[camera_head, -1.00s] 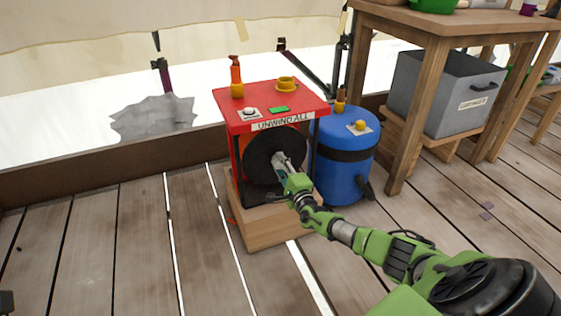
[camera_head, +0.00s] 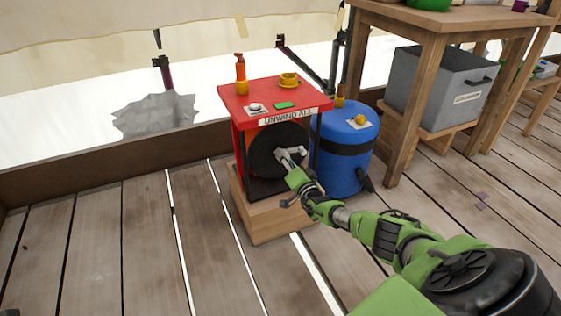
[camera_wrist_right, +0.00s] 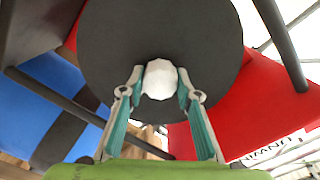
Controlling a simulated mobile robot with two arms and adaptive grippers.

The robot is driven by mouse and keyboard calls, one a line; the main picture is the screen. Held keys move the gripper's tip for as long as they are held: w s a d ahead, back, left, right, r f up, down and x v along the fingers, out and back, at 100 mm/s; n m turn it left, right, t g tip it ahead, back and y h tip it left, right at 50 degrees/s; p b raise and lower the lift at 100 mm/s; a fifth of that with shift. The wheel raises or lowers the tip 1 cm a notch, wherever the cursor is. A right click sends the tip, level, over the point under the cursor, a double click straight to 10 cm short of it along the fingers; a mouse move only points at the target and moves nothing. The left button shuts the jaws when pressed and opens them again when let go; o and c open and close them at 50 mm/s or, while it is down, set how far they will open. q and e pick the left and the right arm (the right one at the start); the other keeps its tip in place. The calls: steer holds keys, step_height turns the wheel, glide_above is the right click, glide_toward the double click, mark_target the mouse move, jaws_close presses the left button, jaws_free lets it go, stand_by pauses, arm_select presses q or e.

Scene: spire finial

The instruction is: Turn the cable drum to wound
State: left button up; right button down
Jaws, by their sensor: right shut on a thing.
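The cable drum (camera_head: 262,152) shows as a black disc on the front of a red-topped stand (camera_head: 240,96) labelled "UNWIND ALL". In the right wrist view the disc (camera_wrist_right: 105,45) fills the upper middle, with a pale faceted knob (camera_wrist_right: 160,76) on it. My right gripper (camera_head: 289,157) is at the face of the drum, shut on the knob. Its fingers (camera_wrist_right: 161,84) lie on either side of the knob in the right wrist view. The arm and gripper cover part of the disc's right side in the head view. My left gripper cannot be made out.
An orange bottle (camera_head: 240,75) and a yellow cup (camera_head: 289,80) stand on the red top. A blue barrel (camera_head: 345,170) is close on the right. A wooden table (camera_head: 424,35) and a grey bin (camera_head: 437,90) are further right. The floor to the left is clear.

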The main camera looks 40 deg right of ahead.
steer(key=shift+d+n, duration=0.1)
steer(key=shift+n, duration=0.5)
steer(key=c, duration=1.5)
jaws_free()
steer(key=v, duration=1.2)
